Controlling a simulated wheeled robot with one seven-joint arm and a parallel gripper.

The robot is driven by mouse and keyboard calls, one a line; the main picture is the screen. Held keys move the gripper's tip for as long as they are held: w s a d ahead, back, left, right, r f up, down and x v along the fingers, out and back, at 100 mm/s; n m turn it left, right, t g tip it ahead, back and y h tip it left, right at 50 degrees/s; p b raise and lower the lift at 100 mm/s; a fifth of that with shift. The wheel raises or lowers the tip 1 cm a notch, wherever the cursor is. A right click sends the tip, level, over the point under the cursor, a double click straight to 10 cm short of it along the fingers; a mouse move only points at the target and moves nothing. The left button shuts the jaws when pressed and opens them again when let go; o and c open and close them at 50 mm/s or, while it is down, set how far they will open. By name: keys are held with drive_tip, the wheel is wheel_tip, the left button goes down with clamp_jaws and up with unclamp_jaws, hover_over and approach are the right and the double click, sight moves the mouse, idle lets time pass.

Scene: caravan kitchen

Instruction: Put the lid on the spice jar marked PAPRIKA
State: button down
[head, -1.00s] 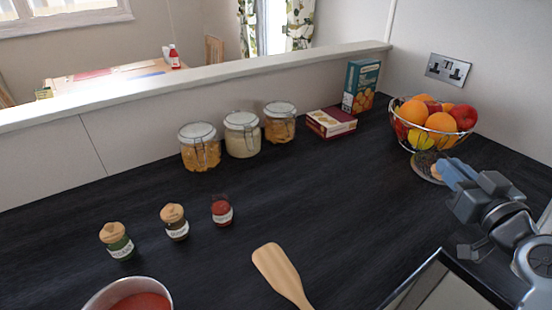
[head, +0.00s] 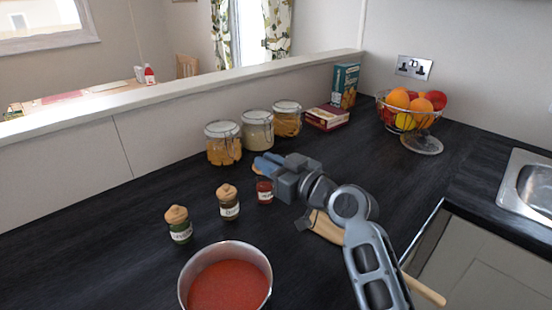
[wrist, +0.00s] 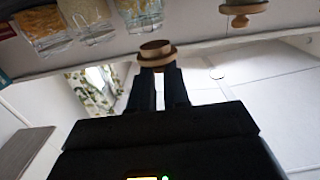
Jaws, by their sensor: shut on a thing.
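My gripper (head: 262,163) is shut on a round wooden lid, seen at its fingertips in the wrist view (wrist: 155,52). In the head view only the edge of the lid (head: 256,169) shows past the fingers. A small jar with red contents (head: 264,191) and a white label stands on the dark worktop, just below my gripper in the picture. No wooden lid shows on it. Its label is too small to read, and its top is close to or partly behind my gripper. The lid appears above and apart from the jar.
Two spice jars with wooden lids stand left of it, one green (head: 179,226) and one dark (head: 228,203). A pot of red sauce (head: 226,283) is in front. Glass storage jars (head: 223,145) stand behind. A wooden spatula (head: 326,227) lies partly under my arm. A fruit bowl (head: 410,108) is back right.

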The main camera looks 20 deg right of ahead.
drive_tip(key=shift+d+f+b, duration=0.1)
drive_tip(key=shift+f+b, duration=0.3)
drive_tip(key=shift+f, duration=0.55)
drive_tip(key=shift+d+b, duration=0.1)
drive_tip(key=shift+b, duration=0.3)
idle(0.7)
drive_tip(key=shift+f, duration=0.15)
idle(0.3)
drive_tip(key=shift+r+p, duration=0.3)
drive_tip(key=shift+r, duration=0.55)
drive_tip(key=shift+f+b, duration=0.85)
drive_tip(key=shift+b, duration=0.15)
idle(1.0)
drive_tip(key=shift+r, duration=0.2)
drive_tip(key=shift+r+p, duration=0.35)
drive_tip(key=shift+p, duration=0.05)
drive_tip(key=shift+r, duration=0.3)
drive_tip(key=shift+f+b, duration=0.65)
idle(1.1)
